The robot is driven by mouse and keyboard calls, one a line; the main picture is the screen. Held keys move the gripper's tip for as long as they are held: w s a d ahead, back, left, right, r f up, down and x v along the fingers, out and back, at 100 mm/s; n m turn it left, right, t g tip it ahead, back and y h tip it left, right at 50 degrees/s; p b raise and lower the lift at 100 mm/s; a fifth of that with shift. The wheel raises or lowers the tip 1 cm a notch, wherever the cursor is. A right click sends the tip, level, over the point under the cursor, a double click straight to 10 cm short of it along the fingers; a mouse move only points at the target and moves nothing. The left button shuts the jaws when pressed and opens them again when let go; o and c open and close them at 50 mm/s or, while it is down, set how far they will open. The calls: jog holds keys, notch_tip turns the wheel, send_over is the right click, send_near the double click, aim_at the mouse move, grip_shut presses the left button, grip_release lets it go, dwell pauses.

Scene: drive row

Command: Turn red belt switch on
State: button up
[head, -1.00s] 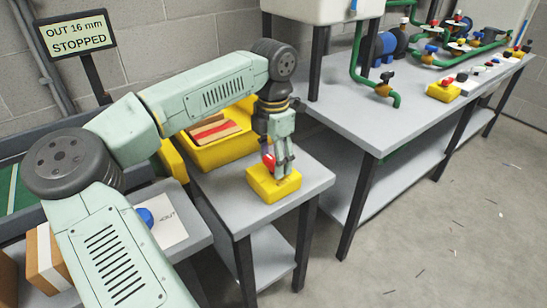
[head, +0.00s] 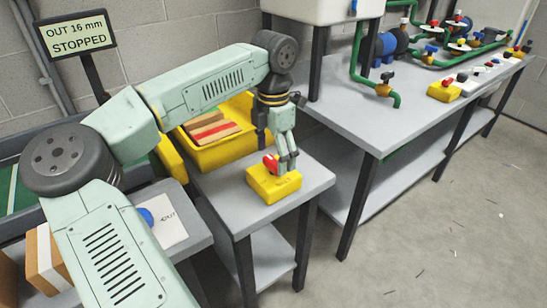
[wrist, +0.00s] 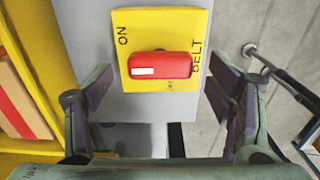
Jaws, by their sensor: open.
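The red belt switch (head: 270,163) is a red handle on a yellow box (head: 273,187) at the front of the small grey table. In the wrist view the red handle (wrist: 160,66) lies crosswise, with a white mark on its left end. ON is printed above left of it and BELT at its right end; lettering beneath the handle is partly hidden. My gripper (head: 287,166) is over the box, beside the handle in the head view. In the wrist view my gripper's fingers (wrist: 160,92) are wide apart and empty, one on each side of the handle.
A sign (head: 75,35) reads OUT 16 mm STOPPED. A yellow bin (head: 225,155) with blocks stands just behind the switch box. A blue button (head: 145,217) is at lower left. A long bench (head: 370,125) with green pipes and another yellow switch box stands to the right.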

aim_at(274, 161)
notch_tip(274, 161, up, 11)
jog(key=shift+f, duration=0.2)
dwell(0.3)
